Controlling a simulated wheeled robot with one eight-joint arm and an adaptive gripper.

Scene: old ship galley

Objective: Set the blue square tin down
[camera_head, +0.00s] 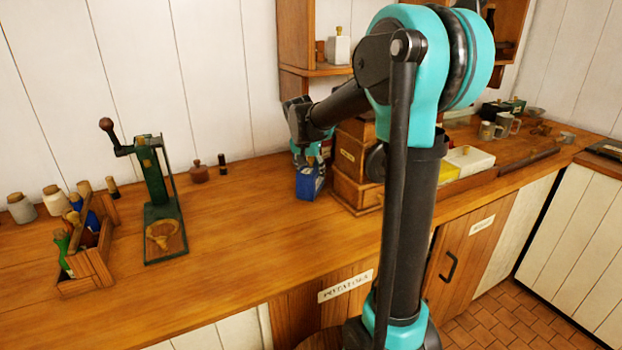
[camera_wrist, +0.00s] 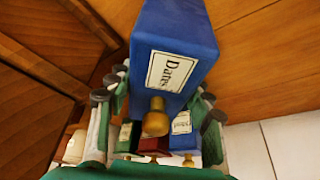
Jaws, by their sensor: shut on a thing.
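The blue square tin (camera_head: 310,184) is at the counter, just left of the stacked wooden drawer box. My arm hides part of the counter to the right.
The wooden drawer box (camera_head: 352,195) stands close beside the tin. A green press (camera_head: 160,215) and a bottle carrier (camera_head: 88,262) stand to the left, with clear counter between. Several smaller labelled tins (camera_wrist: 153,143) show beyond the fingers in the wrist view.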

